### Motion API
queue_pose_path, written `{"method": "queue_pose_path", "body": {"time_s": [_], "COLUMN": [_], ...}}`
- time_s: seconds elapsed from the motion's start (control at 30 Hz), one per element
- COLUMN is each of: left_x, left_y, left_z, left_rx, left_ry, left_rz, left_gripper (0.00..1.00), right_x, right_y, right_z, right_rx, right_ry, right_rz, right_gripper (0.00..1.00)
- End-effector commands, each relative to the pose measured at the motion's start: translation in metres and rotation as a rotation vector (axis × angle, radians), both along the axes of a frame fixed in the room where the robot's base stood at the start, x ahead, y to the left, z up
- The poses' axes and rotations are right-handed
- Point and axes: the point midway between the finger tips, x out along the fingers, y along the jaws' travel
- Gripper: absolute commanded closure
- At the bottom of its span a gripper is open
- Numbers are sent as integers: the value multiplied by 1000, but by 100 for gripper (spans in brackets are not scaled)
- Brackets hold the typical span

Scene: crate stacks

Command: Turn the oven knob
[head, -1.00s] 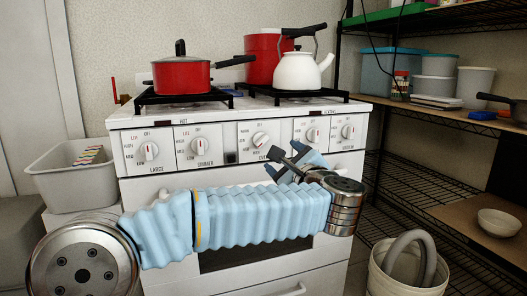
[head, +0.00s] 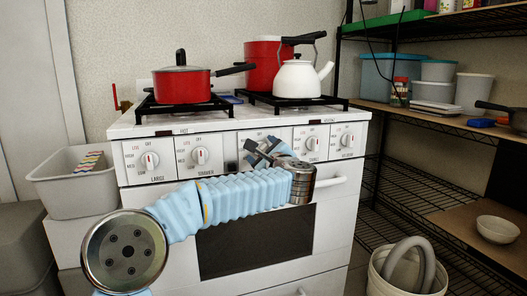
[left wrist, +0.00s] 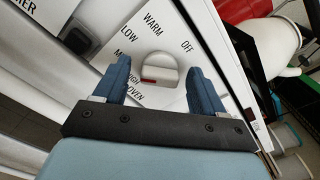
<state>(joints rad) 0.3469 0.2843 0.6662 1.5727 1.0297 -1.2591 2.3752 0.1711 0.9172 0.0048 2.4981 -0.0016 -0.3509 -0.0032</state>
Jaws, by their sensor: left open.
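The oven knob (left wrist: 157,70) is a round white dial with a red mark. In the left wrist view it sits on a panel lettered OFF, WARM, LOW and OVEN. My left gripper (left wrist: 160,74) is open, with one blue finger on each side of the knob in that picture. Gaps show between knob and fingers; how deep the fingers reach is unclear. In the head view the left gripper (head: 262,151) is in front of the middle of the stove panel and hides the oven knob. My right gripper is in neither view.
Other white knobs, such as the left one (head: 149,161), line the white stove's front (head: 330,225). A red pot (head: 182,83), a larger red pot (head: 262,68) and a white kettle (head: 297,79) stand on top. A wire shelf (head: 400,190) stands at right.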

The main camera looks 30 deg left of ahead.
Motion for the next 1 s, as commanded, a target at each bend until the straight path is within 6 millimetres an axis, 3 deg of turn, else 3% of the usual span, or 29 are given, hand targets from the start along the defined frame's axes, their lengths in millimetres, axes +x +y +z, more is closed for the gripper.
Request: {"method": "queue_pose_path", "body": {"time_s": [0.13,0.5,1.0], "left_x": [0,0,0], "left_y": [0,0,-2], "left_z": [0,0,-1], "left_rx": [0,0,95], "left_ry": [0,0,110], "left_rz": [0,0,-2], "left_gripper": [30,86,86], "right_x": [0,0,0], "right_y": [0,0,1], "right_z": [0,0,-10], "right_rx": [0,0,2], "right_ry": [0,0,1], "right_rz": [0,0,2], "right_gripper": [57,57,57]}}
